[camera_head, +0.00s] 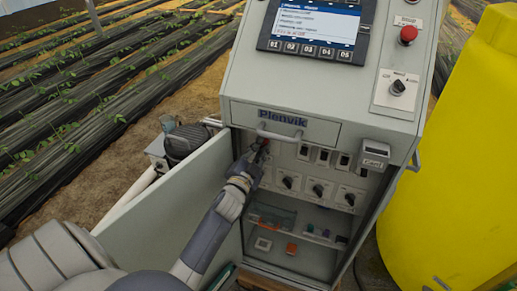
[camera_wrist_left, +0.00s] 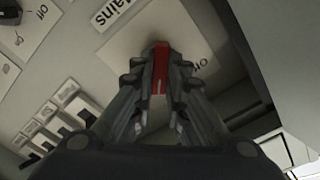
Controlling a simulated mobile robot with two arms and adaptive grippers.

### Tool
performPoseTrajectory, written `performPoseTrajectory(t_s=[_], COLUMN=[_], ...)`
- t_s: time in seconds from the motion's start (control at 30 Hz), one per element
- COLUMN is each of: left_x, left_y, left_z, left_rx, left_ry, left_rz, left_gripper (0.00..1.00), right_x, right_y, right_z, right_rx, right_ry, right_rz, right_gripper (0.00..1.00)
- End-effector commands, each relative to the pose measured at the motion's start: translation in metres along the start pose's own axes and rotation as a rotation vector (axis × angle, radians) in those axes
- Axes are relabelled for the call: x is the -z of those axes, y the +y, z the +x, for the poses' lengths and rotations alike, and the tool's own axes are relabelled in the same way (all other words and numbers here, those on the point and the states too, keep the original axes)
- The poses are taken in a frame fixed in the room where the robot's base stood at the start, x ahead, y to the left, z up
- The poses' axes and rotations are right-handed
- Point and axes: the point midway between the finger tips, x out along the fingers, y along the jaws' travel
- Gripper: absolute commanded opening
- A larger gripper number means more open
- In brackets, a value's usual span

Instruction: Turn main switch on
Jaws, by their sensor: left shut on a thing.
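The main switch has a red handle (camera_wrist_left: 160,68) on a pale square plate (camera_wrist_left: 122,48); a label reading "Mains" (camera_wrist_left: 118,12) is beside the plate in the left wrist view. My left gripper (camera_head: 259,151) reaches into the open cabinet (camera_head: 325,168), below its front handle. In the left wrist view its fingers are shut on the red handle, one on each side. Lettering on the plate is partly covered by a finger, so I cannot tell the handle's setting. In the head view the gripper hides most of the switch. My right gripper is not in view.
The cabinet door (camera_head: 172,200) stands open left of my left arm. Several rotary knobs (camera_head: 318,189) sit right of the gripper. A metal handle (camera_head: 279,134) is just above. A yellow tank (camera_head: 455,175) stands close on the right.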

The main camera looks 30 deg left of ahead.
Motion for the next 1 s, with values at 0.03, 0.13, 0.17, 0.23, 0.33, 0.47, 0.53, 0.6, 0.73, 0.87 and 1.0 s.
performPoseTrajectory(t_s=[0.03, 0.13, 0.17, 0.23, 0.33, 0.47, 0.53, 0.6, 0.73, 0.87, 1.0], left_x=[0.0013, 0.0013, 0.0013, 0.0013, 0.0013, 0.0013, 0.0013, 0.0013, 0.0013, 0.0010, 0.0006], left_y=[-0.0007, -0.0005, -0.0005, -0.0005, -0.0004, -0.0004, -0.0005, -0.0005, -0.0005, -0.0004, -0.0001], left_z=[0.0004, 0.0004, 0.0004, 0.0004, 0.0004, 0.0004, 0.0004, 0.0004, 0.0004, 0.0003, 0.0002], left_rx=[0.001, 0.001, 0.001, 0.001, 0.001, 0.001, 0.001, 0.001, 0.001, 0.001, 0.001], left_ry=[0.003, 0.003, 0.003, 0.003, 0.003, 0.003, 0.003, 0.003, 0.003, 0.002, 0.002], left_rz=[0.016, 0.041, 0.046, 0.055, 0.063, 0.066, 0.066, 0.066, 0.066, 0.064, 0.063], left_gripper=[0.00, 0.00, 0.00, 0.00, 0.00, 0.00, 0.00, 0.00, 0.24, 0.33, 0.33], right_x=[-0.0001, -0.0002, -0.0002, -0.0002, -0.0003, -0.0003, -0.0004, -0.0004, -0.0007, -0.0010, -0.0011], right_y=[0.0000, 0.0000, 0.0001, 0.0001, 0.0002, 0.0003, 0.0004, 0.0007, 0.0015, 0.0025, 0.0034], right_z=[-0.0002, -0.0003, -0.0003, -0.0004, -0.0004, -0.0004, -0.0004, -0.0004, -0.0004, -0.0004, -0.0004], right_rx=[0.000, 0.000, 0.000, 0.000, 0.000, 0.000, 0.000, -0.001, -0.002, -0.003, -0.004], right_ry=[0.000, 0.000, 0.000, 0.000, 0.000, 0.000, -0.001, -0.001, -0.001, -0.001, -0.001], right_rz=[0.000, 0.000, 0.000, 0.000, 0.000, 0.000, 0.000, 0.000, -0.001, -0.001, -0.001], right_gripper=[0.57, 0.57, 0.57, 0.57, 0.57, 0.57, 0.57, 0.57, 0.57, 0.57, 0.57])
